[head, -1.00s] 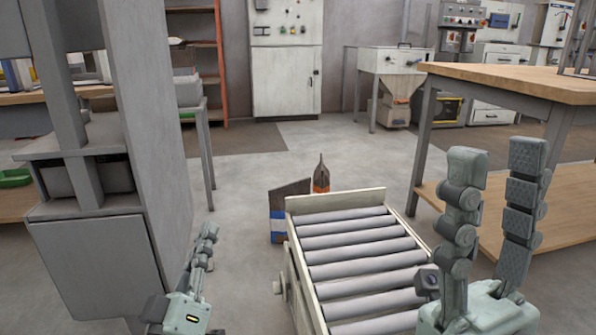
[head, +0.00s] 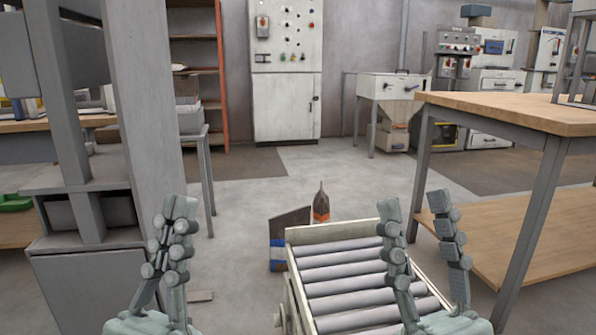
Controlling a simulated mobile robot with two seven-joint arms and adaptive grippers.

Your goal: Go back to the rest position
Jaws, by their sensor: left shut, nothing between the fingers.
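My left gripper (head: 178,207) stands upright at the lower left, in front of the grey machine. Its fingers are together with nothing between them. My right gripper (head: 414,204) points up at the lower right, in front of the right side of the roller conveyor (head: 345,271). Its two fingers are spread apart and nothing shows between them.
A grey machine frame (head: 90,286) stands close at left. A wooden workbench (head: 500,110) with a lower shelf is at right. An orange-and-dark pointed object (head: 321,204) and a blue-banded item (head: 278,250) are behind the conveyor. The floor behind is open.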

